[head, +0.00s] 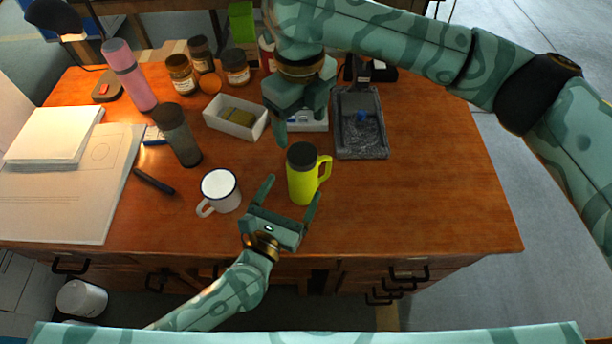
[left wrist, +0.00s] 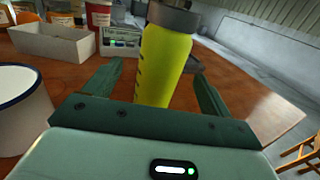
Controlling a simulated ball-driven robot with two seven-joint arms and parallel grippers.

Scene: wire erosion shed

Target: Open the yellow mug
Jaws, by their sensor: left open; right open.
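The yellow mug (head: 302,186) stands upright on the wooden desk, with a dark lid (head: 301,156) on top and a handle on its right side. My left gripper (head: 290,192) is open in front of the mug, its fingers spread toward the mug's lower body. In the left wrist view the mug (left wrist: 164,65) stands between the two fingers (left wrist: 157,85), and its top is cut off by the picture edge. My right gripper (head: 306,125) is open above the desk behind the mug, pointing down near the lid; it hides part of what lies behind.
A white enamel mug (head: 222,186) stands left of my left gripper. A white bin (head: 236,122), a grey tray (head: 347,143), a dark tumbler (head: 178,136) and a pink bottle (head: 130,75) stand farther back. The desk's right side is clear.

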